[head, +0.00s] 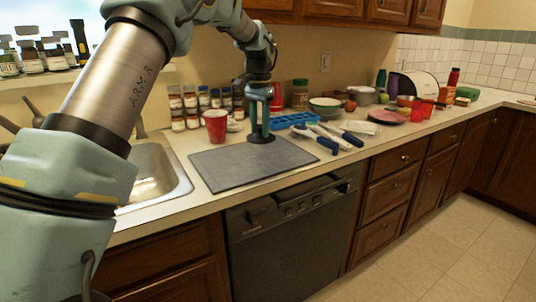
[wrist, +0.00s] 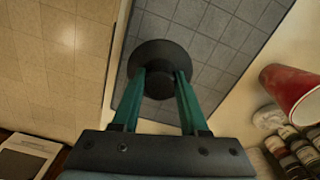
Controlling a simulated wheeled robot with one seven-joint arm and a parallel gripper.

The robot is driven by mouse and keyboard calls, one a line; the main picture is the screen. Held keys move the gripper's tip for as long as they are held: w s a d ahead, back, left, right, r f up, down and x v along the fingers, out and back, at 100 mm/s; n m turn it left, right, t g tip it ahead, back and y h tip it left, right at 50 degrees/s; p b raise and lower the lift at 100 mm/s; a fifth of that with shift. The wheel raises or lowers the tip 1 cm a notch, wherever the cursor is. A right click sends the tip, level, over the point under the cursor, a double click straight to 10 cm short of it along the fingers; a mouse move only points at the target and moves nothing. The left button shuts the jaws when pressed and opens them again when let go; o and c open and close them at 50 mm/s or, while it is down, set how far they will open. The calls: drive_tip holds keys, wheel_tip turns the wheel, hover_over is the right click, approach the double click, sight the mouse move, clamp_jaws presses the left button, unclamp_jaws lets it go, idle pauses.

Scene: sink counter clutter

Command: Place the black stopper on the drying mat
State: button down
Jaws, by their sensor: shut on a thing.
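The black stopper (head: 261,139) is a round dark disc with a knob. My gripper (head: 261,126) points down over the grey drying mat (head: 225,168) and is shut on the stopper's knob. In the wrist view the stopper (wrist: 150,55) shows between the two green fingertips of my gripper (wrist: 160,80), with the tiled-pattern mat (wrist: 225,50) behind it. The stopper is over the mat's back right part. I cannot tell whether its underside touches the mat.
A red cup (head: 215,126) stands behind the mat, near several spice jars (head: 191,105). A blue tray (head: 292,120) and utensils (head: 330,137) lie to the right. The sink (head: 155,175) is at the left. The mat's front and left are clear.

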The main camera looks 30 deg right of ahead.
drive_tip(key=shift+f+p, duration=0.9)
drive_tip(key=shift+f, duration=3.05)
drive_tip(key=shift+f, duration=0.1)
drive_tip(key=shift+f, duration=0.15)
drive_tip(key=shift+c, duration=2.2)
unclamp_jaws()
